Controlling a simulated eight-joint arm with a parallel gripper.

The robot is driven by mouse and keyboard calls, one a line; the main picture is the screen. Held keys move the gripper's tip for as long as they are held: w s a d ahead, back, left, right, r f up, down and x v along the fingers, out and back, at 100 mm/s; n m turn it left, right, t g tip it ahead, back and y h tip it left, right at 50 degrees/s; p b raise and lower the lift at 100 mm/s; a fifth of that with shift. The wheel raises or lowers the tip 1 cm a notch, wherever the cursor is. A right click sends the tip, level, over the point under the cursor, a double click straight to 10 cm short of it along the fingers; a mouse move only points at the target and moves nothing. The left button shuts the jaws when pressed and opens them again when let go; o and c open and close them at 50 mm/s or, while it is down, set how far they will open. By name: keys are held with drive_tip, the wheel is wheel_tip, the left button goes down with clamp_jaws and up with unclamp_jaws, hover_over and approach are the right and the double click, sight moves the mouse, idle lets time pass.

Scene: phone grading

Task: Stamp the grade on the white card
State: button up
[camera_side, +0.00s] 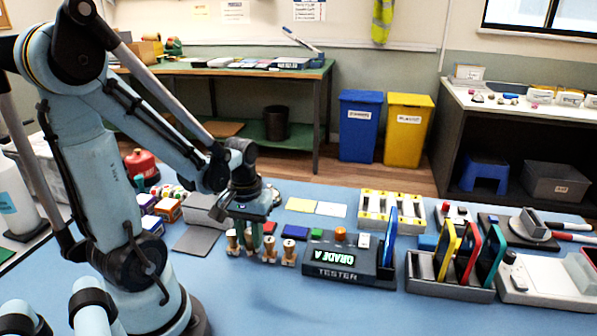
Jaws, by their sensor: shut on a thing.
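The white card (332,210) lies flat on the blue table, just right of a yellow card (301,205). Several wooden stamps (269,250) stand in a row left of the tester. My gripper (249,236) points down at the left part of this row and is shut on one wooden stamp (249,242). Its fingers partly hide that stamp. I cannot tell whether its base is off the table. The letters on the stamps are too small to read.
A blue phone (390,238) stands at the tester's right end. Small red (270,228) and green (317,233) blocks lie behind the stamps. A cream rack (391,211) stands right of the white card. A grey rack (447,282) holds coloured phones. The front table is clear.

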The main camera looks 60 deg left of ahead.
drive_tip(key=shift+f, duration=0.65)
drive_tip(key=o, duration=0.9)
drive_tip(key=shift+r, duration=0.1)
drive_tip(key=shift+r, duration=5.85)
drive_tip(key=w+d+m+t, duration=0.2)
drive_tip(key=d+m, duration=0.1)
drive_tip(key=d, duration=0.1)
drive_tip(key=w+d+m+t, duration=0.2)
drive_tip(key=d+m, duration=0.1)
drive_tip(key=d, duration=0.1)
drive_tip(key=w+d+m+t, duration=0.3)
drive_tip(key=d, duration=0.1)
drive_tip(key=shift+w+d, duration=0.1)
